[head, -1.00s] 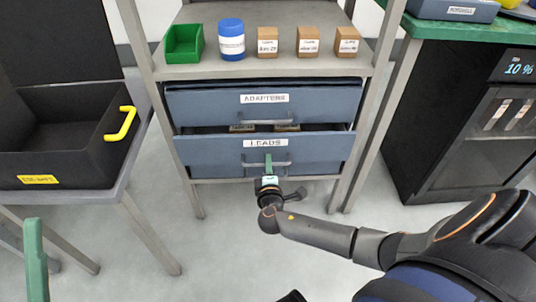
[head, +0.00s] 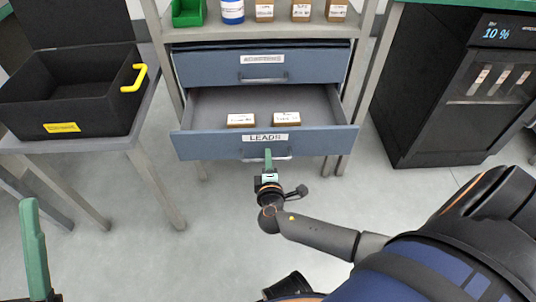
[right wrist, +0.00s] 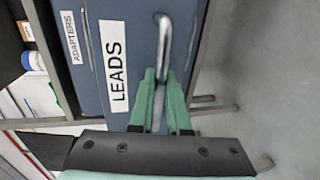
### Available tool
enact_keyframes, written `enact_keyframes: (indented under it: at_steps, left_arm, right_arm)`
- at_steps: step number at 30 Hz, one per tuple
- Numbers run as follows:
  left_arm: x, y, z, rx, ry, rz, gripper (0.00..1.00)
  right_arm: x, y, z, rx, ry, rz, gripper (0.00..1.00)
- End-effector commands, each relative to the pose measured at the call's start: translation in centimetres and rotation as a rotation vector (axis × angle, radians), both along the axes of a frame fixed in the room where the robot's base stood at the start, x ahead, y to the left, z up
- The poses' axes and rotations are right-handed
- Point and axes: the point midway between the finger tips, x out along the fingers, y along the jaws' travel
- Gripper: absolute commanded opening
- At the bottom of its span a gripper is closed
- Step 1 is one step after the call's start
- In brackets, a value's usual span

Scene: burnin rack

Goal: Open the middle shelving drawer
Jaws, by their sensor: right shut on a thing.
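The shelving unit shows two blue-grey drawers in the head view. The upper one, labelled ADAPTERS (head: 215,70), is nearly shut. The lower one, labelled LEADS (head: 210,147), is pulled well out, with two small brown boxes (head: 240,120) inside. My right gripper (head: 268,157) is at the front of the LEADS drawer, shut on its bar handle (right wrist: 163,38). In the right wrist view, its green fingers (right wrist: 160,80) sit either side of the bar, beside the LEADS label. One green finger of my left gripper (head: 34,250) shows at the lower left, away from the drawers; its opening is unclear.
A black open case (head: 100,110) with a yellow handle stands on a table at the left. A black machine (head: 420,110) with a display stands at the right. The shelf top (head: 290,34) holds a green bin, a blue-and-white jar and small boxes. The floor before the drawers is clear.

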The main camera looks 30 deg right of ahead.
Motion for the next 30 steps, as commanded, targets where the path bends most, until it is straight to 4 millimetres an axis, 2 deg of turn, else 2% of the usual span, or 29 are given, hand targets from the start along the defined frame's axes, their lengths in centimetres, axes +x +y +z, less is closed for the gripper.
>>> enact_keyframes:
  at_steps: [18, 19, 24, 27, 30]
  left_arm:
    - [-0.01, 0.03, 0.17, -0.004, -0.002, 0.000, 0.50]
    - [0.00, 0.03, 0.18, -0.004, -0.002, 0.000, 0.50]
    - [0.00, 0.03, 0.18, -0.004, -0.002, 0.000, 0.50]
    - [0.00, 0.03, 0.18, -0.004, -0.002, 0.000, 0.50]
    - [0.00, 0.03, 0.18, -0.004, -0.002, 0.000, 0.50]
  right_arm:
    - [-0.39, 0.30, 0.03, 0.000, -0.001, 0.001, 0.00]
    - [-0.39, 0.30, 0.03, 0.000, -0.001, 0.001, 0.17]
    - [-0.38, 0.28, 0.03, 0.000, -0.001, 0.001, 0.36]
    - [-0.38, 0.28, 0.03, 0.000, -0.001, 0.001, 0.45]
    - [-0.37, 0.26, 0.03, 0.000, -0.001, 0.000, 0.45]
